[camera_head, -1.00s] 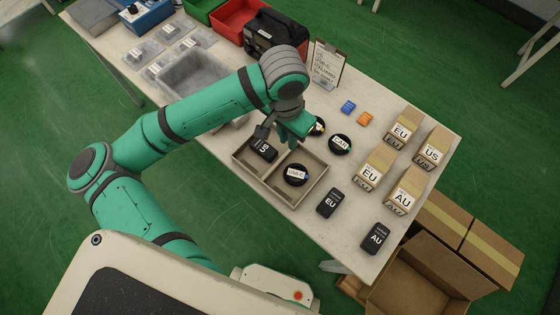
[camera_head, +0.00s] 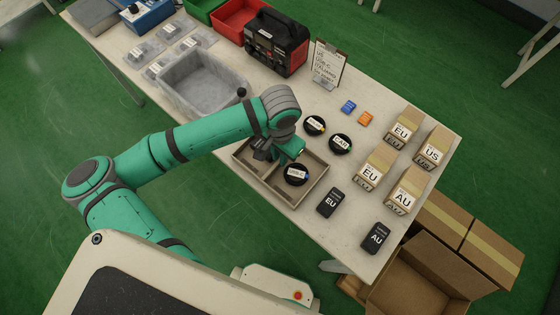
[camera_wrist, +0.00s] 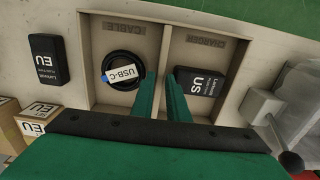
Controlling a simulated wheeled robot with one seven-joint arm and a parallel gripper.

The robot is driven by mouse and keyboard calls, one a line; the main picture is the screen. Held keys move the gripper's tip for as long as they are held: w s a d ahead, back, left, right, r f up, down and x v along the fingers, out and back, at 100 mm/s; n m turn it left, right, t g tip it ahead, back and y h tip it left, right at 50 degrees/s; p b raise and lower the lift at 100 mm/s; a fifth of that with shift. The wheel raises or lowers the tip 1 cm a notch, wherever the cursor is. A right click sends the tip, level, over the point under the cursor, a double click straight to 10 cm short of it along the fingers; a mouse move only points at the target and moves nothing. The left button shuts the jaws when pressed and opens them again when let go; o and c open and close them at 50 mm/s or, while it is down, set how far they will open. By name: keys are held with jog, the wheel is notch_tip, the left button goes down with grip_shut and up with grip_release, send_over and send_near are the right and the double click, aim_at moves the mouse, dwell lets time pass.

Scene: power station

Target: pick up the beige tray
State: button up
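The beige tray (camera_head: 275,193) lies on the table with two compartments, and it fills the middle of the wrist view (camera_wrist: 205,50). Its "CABLE" compartment holds a coiled black USB-C cable (camera_wrist: 112,68), also seen in the head view (camera_head: 297,175). Its "CHARGER" compartment holds a black US charger (camera_wrist: 203,84), which my gripper hides in the head view. My gripper (camera_wrist: 164,80) is over the tray, its two green fingers apart on either side of the middle divider, with nothing visibly held. I cannot tell whether they touch the divider.
Black EU (camera_head: 331,202) and AU (camera_head: 376,236) chargers lie right of the tray. Two cable coils (camera_head: 340,144) (camera_head: 315,125) lie just behind it. Small cartons (camera_head: 373,169) stand further right. A grey bin (camera_head: 203,83) stands behind left, with a clipboard (camera_head: 326,66) at the back.

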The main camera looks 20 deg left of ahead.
jog(key=shift+f, duration=0.45)
grip_shut()
jog(key=shift+w+r, duration=0.1)
